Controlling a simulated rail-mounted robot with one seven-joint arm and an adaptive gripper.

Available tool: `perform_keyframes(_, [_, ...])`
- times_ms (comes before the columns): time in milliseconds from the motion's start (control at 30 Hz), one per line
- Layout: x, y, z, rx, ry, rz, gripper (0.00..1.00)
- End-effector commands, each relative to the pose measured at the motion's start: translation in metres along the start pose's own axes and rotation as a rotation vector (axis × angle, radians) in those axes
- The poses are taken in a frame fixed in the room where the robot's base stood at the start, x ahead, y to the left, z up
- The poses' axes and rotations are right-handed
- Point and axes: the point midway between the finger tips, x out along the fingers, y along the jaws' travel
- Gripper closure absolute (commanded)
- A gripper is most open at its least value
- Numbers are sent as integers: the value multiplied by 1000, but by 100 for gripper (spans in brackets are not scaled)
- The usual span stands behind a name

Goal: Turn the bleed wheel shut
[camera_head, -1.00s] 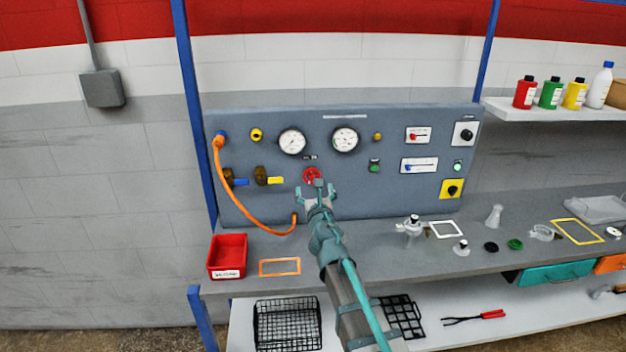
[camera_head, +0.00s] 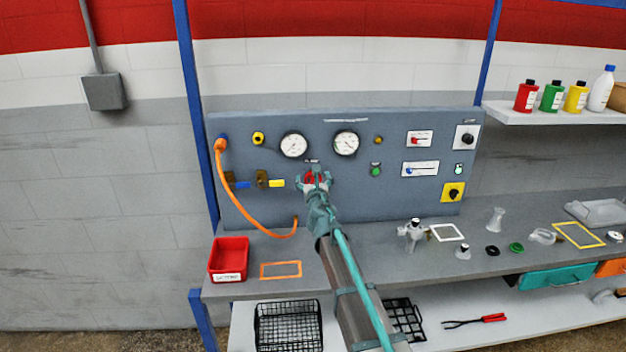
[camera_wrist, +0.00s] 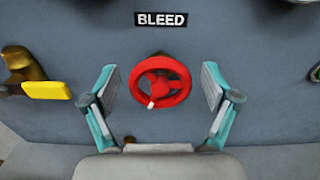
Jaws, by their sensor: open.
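The red bleed wheel (camera_wrist: 161,83) is on the grey panel under a black BLEED label (camera_wrist: 161,19) in the wrist view. It has a round rim with spokes, and a white mark shows at its lower left. My gripper (camera_wrist: 160,88) is open, with one finger on each side of the wheel and a gap between each finger and the rim. In the head view my gripper (camera_head: 315,174) is at the panel and partly covers the wheel (camera_head: 310,177).
A brass valve with a yellow handle (camera_wrist: 46,90) is left of the wheel. Two gauges (camera_head: 293,145) are above. An orange hose (camera_head: 244,215) hangs at the left. A red bin (camera_head: 229,259) and an orange frame (camera_head: 281,269) lie on the bench.

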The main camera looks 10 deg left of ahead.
Motion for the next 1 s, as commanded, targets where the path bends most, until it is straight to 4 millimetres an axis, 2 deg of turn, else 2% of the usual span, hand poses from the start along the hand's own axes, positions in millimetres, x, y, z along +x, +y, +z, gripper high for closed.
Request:
perform_keyframes(33, [0, 0, 0, 0, 0, 0, 17])
perform_keyframes(300, [0, 0, 0, 0, 0, 0, 62])
perform_keyframes(400, [0, 0, 0, 0, 0, 0, 74])
perform_keyframes(767, [0, 0, -1, 62, 0, -1, 74])
perform_keyframes(1000, [0, -1, -2, 217, 1, -1, 74])
